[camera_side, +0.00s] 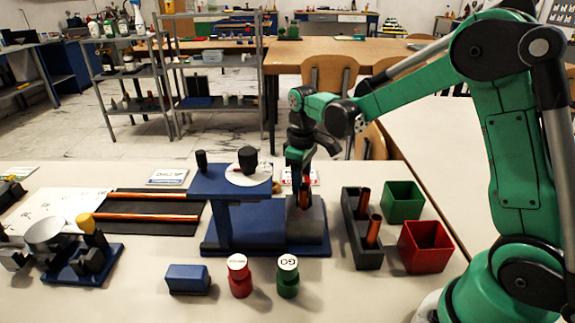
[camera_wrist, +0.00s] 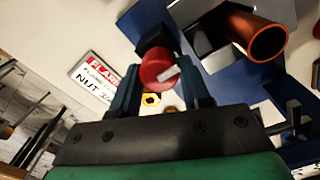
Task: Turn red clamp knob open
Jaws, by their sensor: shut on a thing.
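The red clamp knob (camera_wrist: 157,68) shows in the wrist view as a round red cap with a pale stripe, between the two blue fingers of my gripper (camera_wrist: 162,80). The fingers are shut on its sides. In the side view my gripper (camera_side: 299,166) points down at the grey clamp block (camera_side: 306,225) on the blue rig base (camera_side: 262,246); the knob is hidden there. A copper tube (camera_side: 304,197) stands in the block, and its open end (camera_wrist: 266,43) shows close to the knob in the wrist view.
A blue raised plate (camera_side: 215,186) with a dial (camera_side: 247,175) stands left of my gripper. A dark rack (camera_side: 365,255) with copper tubes, a green bin (camera_side: 402,201) and a red bin (camera_side: 426,247) are to the right. Red (camera_side: 239,277) and green GO (camera_side: 288,278) gauges stand in front.

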